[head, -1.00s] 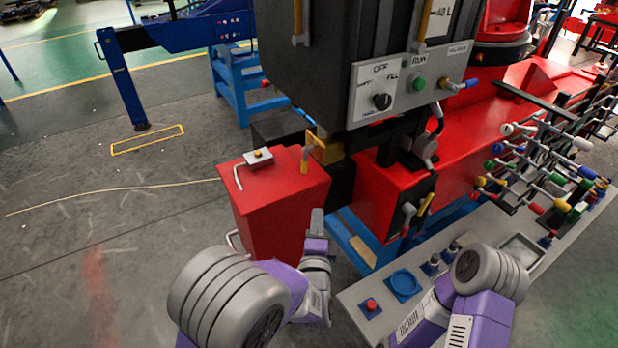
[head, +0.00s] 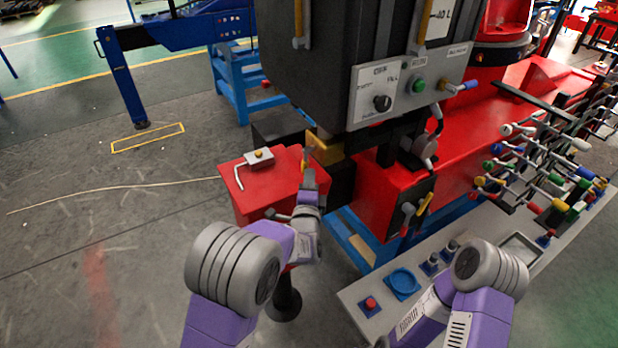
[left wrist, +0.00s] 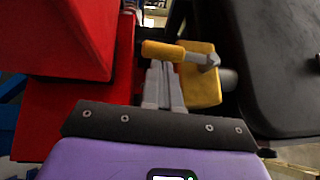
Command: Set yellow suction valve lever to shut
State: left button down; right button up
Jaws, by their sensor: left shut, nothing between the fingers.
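The yellow lever (head: 304,160) is on the side of the dark tank's outlet, by a yellow valve body (head: 326,148). In the left wrist view the lever's yellow grip (left wrist: 162,50) points left from a grey pivot, in front of the yellow body (left wrist: 203,85). My left gripper (head: 309,179) is shut and empty. Its fingertips (left wrist: 163,72) are just below the grip in the wrist view; I cannot tell whether they touch it. My right arm shows at the lower right of the head view, but its gripper is not visible.
A red box (head: 250,205) with a grey pedal-like piece (head: 258,156) on top stands left of the valve. The dark tank (head: 318,85) overhangs the valve. A grey console (head: 385,290) and a rack of coloured levers (head: 545,170) are at the right. Floor at left is mostly clear.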

aim_at(302, 172)
dwell(0.4)
pick_arm(q)
jog(key=w+a+m+t+b, duration=0.1)
jog(key=b, duration=0.3)
jog(key=w+f+m+t+b, duration=0.1)
jog(key=b, duration=0.3)
jog(key=shift+w+a+h, duration=0.3)
jog(key=shift+a+h, duration=0.1)
jog(key=shift+w+a+b, duration=0.2)
jog(key=shift+w+b, duration=0.1)
jog(key=shift+b, duration=0.05)
dwell(0.5)
